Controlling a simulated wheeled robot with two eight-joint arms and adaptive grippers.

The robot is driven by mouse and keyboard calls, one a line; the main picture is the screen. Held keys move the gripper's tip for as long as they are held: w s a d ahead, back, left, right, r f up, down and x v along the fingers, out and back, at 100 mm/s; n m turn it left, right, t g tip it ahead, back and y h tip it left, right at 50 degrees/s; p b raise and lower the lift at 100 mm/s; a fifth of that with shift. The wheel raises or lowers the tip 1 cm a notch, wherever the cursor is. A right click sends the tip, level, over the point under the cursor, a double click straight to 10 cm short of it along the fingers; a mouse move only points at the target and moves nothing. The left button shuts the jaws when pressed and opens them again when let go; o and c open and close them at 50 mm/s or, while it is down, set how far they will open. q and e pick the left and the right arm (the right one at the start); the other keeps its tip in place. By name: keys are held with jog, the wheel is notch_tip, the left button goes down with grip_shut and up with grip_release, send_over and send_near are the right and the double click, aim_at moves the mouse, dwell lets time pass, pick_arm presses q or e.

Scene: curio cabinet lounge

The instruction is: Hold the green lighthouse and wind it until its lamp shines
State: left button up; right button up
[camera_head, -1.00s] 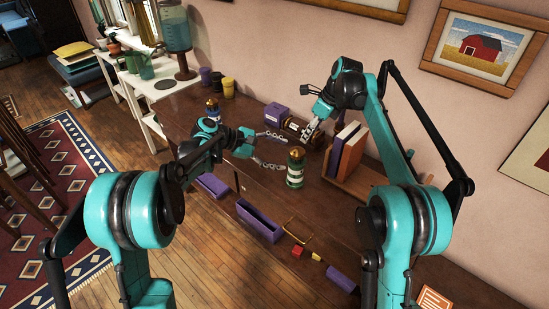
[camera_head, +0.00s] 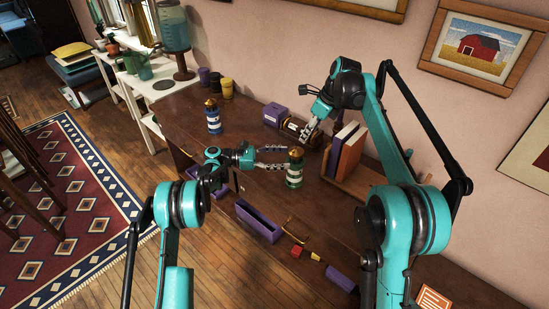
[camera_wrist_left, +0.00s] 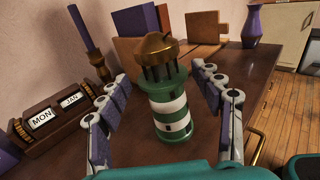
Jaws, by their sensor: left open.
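The green lighthouse (camera_head: 294,174), banded green and white with a brass top, stands upright on the dark wooden cabinet top. In the left wrist view the lighthouse (camera_wrist_left: 171,110) sits between the spread fingers of my left gripper (camera_wrist_left: 160,76), with a gap visible on each side. In the head view my left gripper (camera_head: 280,158) reaches in from the left at about the height of its upper part. No lit lamp is seen. My right gripper (camera_head: 308,132) hangs behind the lighthouse, close to the calendar block; its finger opening is not clear.
A blue and white lighthouse (camera_head: 213,119) stands to the left. The calendar block (camera_wrist_left: 56,118) is left of the green lighthouse in the wrist view. Books (camera_head: 348,150) stand behind right. Purple-lined drawers (camera_head: 258,220) jut from the front edge. Small coloured blocks (camera_head: 298,250) lie nearby.

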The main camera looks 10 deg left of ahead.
pick_arm(q)
jog(key=w+d, duration=0.1)
jog(key=d, duration=0.7)
jog(key=shift+w+d+f, duration=0.2)
jog(key=shift+d+f, duration=0.05)
jog(key=shift+d, duration=0.15)
grip_shut()
dwell(1.1)
